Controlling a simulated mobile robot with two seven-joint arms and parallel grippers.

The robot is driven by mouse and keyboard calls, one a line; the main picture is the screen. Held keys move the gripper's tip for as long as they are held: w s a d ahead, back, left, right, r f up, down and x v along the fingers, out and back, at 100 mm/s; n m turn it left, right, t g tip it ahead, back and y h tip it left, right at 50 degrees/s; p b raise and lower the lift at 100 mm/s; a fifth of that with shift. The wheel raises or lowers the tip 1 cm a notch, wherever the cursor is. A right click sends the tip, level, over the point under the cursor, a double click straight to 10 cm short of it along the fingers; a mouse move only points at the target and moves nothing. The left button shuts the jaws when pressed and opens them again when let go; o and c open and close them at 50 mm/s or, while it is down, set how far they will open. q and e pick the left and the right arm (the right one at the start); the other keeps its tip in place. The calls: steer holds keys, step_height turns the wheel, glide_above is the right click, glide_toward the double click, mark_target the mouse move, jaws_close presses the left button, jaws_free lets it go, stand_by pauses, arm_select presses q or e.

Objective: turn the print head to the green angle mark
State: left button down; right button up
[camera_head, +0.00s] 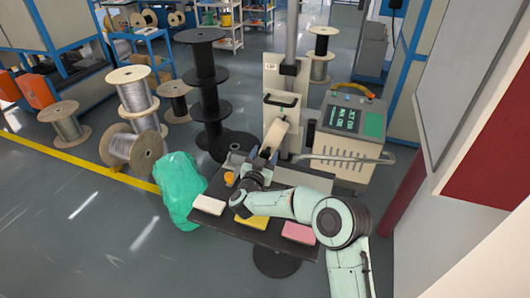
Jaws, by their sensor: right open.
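The print head appears to be the beige rounded body (275,136) on the tall stand (285,90), tilted down toward the small dark table. My right arm comes in from the lower right across this table. My right gripper (263,157) is open, with its fingers close to the lower end of the print head. I cannot tell whether they touch it. The green angle mark cannot be made out at this size; the gripper and head may hide it. My left gripper is not in view.
The dark table (225,226) carries a white block (208,204), a yellow block (250,222), a pink block (298,233) and an orange piece (229,178). A printer cabinet (347,135) stands right of the stand. A green bag (178,190) and cable spools (132,148) are at left.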

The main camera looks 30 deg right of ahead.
steer(key=shift+w+d, duration=0.2)
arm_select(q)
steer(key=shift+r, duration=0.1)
arm_select(e)
jaws_close()
steer(key=shift+s+d+n+p, duration=0.25)
steer(key=shift+s+n, duration=0.05)
steer(key=shift+n, duration=0.4)
steer(key=shift+s+d+n+p, duration=0.2)
steer(key=shift+s+n, duration=0.1)
steer(key=shift+n, duration=0.4)
steer(key=shift+s+d+f+n, duration=0.2)
steer(key=shift+s+d+n, duration=0.1)
steer(key=shift+n, duration=0.3)
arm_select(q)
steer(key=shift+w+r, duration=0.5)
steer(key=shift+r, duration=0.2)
